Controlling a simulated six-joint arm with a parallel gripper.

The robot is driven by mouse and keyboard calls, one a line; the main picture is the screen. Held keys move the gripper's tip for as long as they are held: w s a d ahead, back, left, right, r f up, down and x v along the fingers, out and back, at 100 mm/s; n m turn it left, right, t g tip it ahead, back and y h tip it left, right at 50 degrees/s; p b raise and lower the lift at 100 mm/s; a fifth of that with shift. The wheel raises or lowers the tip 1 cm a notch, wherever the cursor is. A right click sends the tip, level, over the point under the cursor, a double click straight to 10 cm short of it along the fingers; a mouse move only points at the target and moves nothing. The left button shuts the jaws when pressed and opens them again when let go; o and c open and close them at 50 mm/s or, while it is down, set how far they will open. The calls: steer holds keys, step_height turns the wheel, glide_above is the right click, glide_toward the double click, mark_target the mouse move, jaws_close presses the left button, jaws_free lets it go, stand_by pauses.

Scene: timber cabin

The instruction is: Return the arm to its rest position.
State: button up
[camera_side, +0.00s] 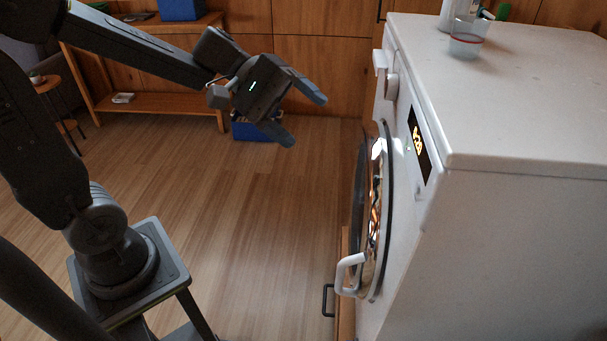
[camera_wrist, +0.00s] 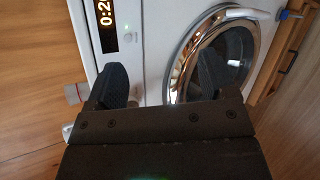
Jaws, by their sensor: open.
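My gripper (camera_side: 305,117) is in the air at the upper middle of the side view, left of the white washing machine (camera_side: 520,110). Its two fingers are spread apart with nothing between them. The wrist view shows the fingers (camera_wrist: 160,82) apart too, with the machine beyond them. The machine's round door (camera_side: 372,215) looks shut, and its white handle (camera_side: 346,272) is at the door's lower edge. The door's chrome ring also shows in the wrist view (camera_wrist: 178,75). A lit display (camera_side: 419,143) is on the machine's front.
A clear cup with a red band (camera_side: 467,40) and a white bottle (camera_side: 447,12) stand on the machine. A wooden shelf (camera_side: 165,117) with a blue box (camera_side: 181,9) is at the back left. The wooden floor (camera_side: 250,220) between my base and the machine is clear.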

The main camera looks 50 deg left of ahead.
steer(key=s+a+f+m+y, duration=0.1)
steer(key=s+a+m+y, duration=0.1)
steer(key=s+m+y, duration=0.2)
steer(key=s+a+f+m+t+y, duration=0.1)
steer(key=s+a+m+y, duration=0.2)
steer(key=s+m+y, duration=0.2)
steer(key=s+y, duration=0.2)
steer(key=s, duration=0.1)
steer(key=shift+s+a+f+y, duration=0.15)
steer(key=shift+a+f+y, duration=0.15)
steer(key=shift+f, duration=0.05)
